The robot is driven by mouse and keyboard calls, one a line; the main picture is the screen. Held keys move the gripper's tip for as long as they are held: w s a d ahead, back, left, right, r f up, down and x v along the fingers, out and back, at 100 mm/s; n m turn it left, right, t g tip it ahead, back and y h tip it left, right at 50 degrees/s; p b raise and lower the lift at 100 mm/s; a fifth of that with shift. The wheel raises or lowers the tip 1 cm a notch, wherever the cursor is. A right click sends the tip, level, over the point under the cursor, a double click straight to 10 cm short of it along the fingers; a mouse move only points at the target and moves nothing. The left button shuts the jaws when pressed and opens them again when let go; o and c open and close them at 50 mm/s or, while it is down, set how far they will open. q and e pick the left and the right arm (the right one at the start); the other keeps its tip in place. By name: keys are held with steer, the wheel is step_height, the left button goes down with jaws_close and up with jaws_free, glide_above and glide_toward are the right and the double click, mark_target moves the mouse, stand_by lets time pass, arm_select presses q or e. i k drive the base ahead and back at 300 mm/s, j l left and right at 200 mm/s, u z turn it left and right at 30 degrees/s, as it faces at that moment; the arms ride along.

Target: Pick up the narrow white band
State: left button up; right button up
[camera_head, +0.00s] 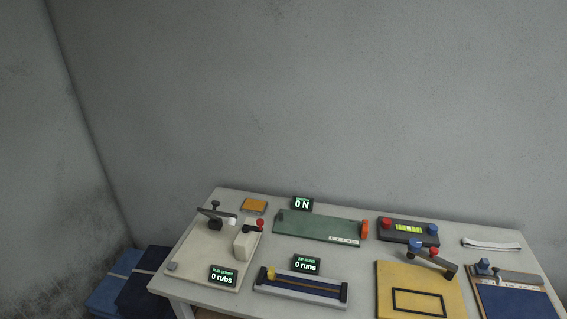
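A narrow white band (491,244) lies flat at the back right of the light grey table (360,278). It is right of a dark box with red and blue knobs and behind a blue clipboard-like board. Neither of my grippers shows in the head view.
A dark box (408,231) with a lit strip, a blue board (515,302) with a clamp and a yellow board (400,275) with a lever are near the band. A green plate (315,228), a blue rail (300,289) and a cream fixture (205,250) stand further left.

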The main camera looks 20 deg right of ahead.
mark_target(508, 247)
steer(key=z, duration=2)
steer(key=l+u, duration=0.1)
steer(key=u, duration=0.35)
steer(key=l+u, duration=0.15)
steer(key=u, duration=0.3)
steer(key=l+u, duration=0.15)
steer(key=u, duration=0.3)
steer(key=l+u, duration=0.25)
steer(key=k+l+u, duration=0.25)
steer(key=l, duration=0.15)
steer(key=l+u, duration=0.3)
steer(key=k+l+u, duration=0.35)
steer(key=k+l, duration=0.3)
steer(key=l, duration=0.15)
steer(key=k+l, duration=0.7)
steer(key=l, duration=0.15)
steer(key=u, duration=0.05)
